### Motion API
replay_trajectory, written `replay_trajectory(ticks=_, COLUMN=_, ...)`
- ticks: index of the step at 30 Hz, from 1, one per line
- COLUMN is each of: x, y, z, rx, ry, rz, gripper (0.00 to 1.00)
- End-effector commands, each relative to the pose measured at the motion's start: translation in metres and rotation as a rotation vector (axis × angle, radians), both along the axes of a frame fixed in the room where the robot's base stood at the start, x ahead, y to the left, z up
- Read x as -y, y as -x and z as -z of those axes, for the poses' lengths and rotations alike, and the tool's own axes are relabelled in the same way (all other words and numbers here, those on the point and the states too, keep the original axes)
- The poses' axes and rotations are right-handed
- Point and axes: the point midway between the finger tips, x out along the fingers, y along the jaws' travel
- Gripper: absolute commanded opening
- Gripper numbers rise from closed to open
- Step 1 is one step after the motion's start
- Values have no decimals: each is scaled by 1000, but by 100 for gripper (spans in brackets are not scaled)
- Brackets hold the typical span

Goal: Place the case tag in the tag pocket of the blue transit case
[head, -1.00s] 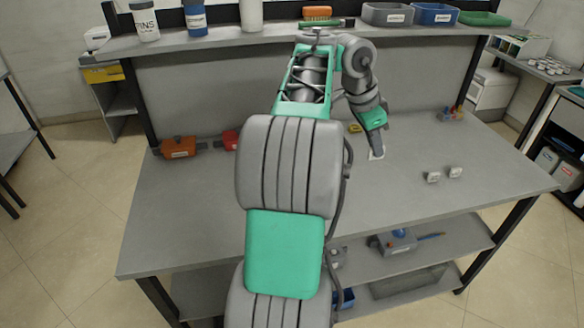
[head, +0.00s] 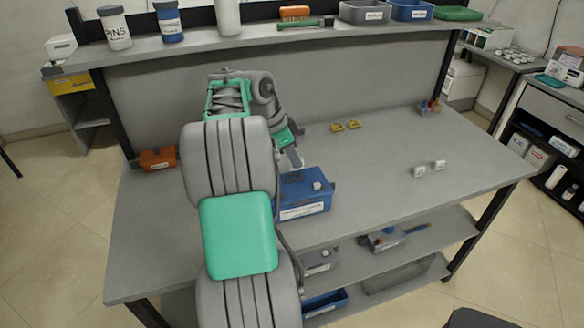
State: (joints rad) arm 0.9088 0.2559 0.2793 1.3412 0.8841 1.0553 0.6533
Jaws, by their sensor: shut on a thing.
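The blue transit case (head: 289,195) stands on the bench just right of my arm. It has a white label on its front and a small pale piece on top. My arm covers part of its left side. My gripper (head: 296,161) is over the back of the case, pointing down, and is shut on the case tag (head: 299,166). Only a sliver of the pale tag shows below the fingers. I cannot make out the tag pocket or whether the tag touches the case.
An orange case (head: 157,160) is at the bench's left. Two yellow pieces (head: 345,126) lie behind, and two small white blocks (head: 429,169) lie to the right. A red and blue item (head: 429,106) is at the back right. The bench's right half is mostly clear. A shelf (head: 250,32) overhangs the back.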

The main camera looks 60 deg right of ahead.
Motion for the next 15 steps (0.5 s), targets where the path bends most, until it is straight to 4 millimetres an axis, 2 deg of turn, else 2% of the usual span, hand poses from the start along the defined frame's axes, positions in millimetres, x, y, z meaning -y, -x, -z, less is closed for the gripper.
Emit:
replay_trajectory(ticks=1, x=-2, y=-8, z=10, rx=-2, ry=-4, rz=-5, gripper=0)
replay_trajectory(ticks=6, x=-1, y=-6, z=35, rx=-1, ry=-1, rz=-3, gripper=0)
replay_trajectory(ticks=15, x=-1, y=-7, z=40, rx=1, ry=-1, rz=-3, gripper=0)
